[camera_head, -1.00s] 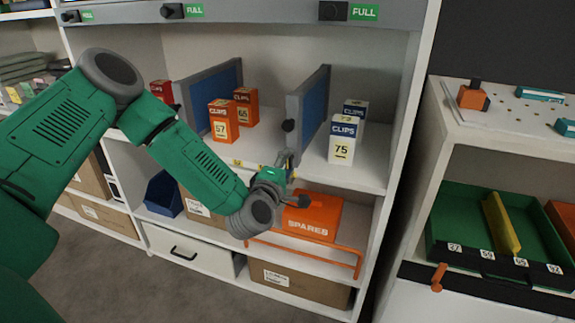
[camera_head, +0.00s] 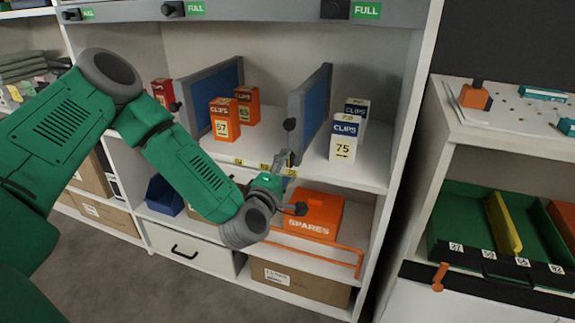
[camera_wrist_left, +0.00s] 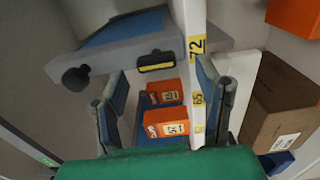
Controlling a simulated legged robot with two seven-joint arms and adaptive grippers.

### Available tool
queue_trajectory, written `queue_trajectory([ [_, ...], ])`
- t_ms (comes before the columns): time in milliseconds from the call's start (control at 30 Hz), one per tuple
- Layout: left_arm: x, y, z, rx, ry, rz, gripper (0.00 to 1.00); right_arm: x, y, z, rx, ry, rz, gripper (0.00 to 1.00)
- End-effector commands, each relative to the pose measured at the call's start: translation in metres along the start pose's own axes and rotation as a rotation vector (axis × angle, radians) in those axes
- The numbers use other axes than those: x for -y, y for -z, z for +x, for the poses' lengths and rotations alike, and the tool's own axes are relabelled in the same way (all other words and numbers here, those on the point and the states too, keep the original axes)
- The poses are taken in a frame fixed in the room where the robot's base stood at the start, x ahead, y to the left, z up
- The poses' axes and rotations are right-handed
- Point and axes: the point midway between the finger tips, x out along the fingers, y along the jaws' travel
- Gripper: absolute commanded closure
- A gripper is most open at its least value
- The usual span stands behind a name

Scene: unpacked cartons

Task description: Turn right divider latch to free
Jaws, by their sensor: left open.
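The right divider (camera_head: 318,108) is a blue panel in a grey frame, standing upright on the shelf. A dark round knob (camera_head: 289,124) sticks out of its front edge. In the left wrist view the divider's grey front edge (camera_wrist_left: 118,58) carries the dark knob (camera_wrist_left: 75,79) and a black latch piece with a yellow strip (camera_wrist_left: 160,61). My left gripper (camera_head: 284,160) is just below the knob, in front of the shelf edge. Its fingers are apart and empty in the left wrist view (camera_wrist_left: 160,72), with the latch piece beyond the gap. I see no contact. My right gripper is out of view.
White-and-blue CLIPS boxes (camera_head: 344,140) stand right of the divider, orange boxes (camera_head: 224,120) left of it. The left divider (camera_head: 212,95) stands farther left. Below are an orange SPARES box (camera_head: 310,215) and an orange rail (camera_head: 330,256). The shelf's side panel (camera_head: 408,130) bounds the right.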

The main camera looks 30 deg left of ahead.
Motion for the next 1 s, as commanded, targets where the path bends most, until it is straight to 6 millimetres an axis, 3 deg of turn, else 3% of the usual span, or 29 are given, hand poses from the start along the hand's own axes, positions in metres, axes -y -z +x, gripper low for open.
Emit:
queue_trajectory([
  [200, 0.003, 0.001, -0.049, 0.001, 0.007, -0.001, 0.41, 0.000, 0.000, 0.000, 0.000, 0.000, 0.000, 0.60],
  [400, 0.003, 0.001, -0.081, 0.000, 0.006, -0.001, 0.41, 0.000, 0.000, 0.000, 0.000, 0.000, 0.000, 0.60],
  [600, 0.003, 0.002, -0.093, -0.001, 0.006, 0.000, 0.41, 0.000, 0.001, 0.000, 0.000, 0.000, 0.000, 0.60],
  [1000, 0.003, 0.002, -0.093, -0.001, 0.005, -0.001, 0.41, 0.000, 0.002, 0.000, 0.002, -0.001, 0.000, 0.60],
])
